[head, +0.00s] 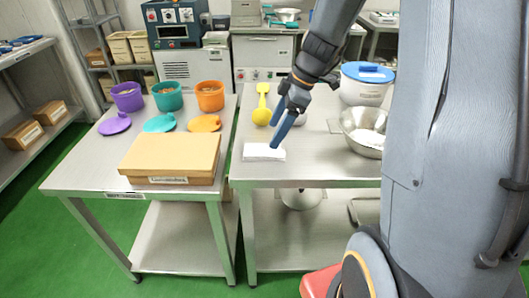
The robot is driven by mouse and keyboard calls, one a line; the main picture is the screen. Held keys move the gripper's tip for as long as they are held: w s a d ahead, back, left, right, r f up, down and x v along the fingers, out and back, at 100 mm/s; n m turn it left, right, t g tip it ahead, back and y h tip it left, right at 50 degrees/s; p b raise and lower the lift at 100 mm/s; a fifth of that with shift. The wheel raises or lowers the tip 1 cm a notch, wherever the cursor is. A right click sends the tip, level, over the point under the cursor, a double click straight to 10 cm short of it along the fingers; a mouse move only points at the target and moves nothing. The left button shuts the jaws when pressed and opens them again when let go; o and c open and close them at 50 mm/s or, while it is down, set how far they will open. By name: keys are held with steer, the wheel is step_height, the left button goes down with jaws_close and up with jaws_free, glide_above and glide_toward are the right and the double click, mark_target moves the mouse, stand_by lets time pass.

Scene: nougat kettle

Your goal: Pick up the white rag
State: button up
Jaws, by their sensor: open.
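The white rag (262,153) lies flat and folded on the front left corner of the right steel table (325,172). My gripper (277,128) comes down from the upper right with its two blue fingers apart. The nearer finger's tip appears at the rag's back right edge. I cannot tell whether it touches the rag or hovers above it. Nothing shows between the fingers.
A steel bowl (364,130) and a blue-lidded white tub (365,86) stand to the right. On the left table are a cardboard box (172,155), a purple tub (127,97), a teal tub (168,96) and an orange tub (210,96).

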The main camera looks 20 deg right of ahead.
mark_target(265, 149)
steer(key=shift+p+x, duration=1)
steer(key=shift+x, duration=2.3)
steer(key=shift+s+a, duration=0.1)
steer(key=shift+s, duration=0.1)
steer(key=shift+r, duration=0.1)
steer(key=c, duration=1.2)
step_height(265, 149, up, 18)
steer(key=b, duration=0.3)
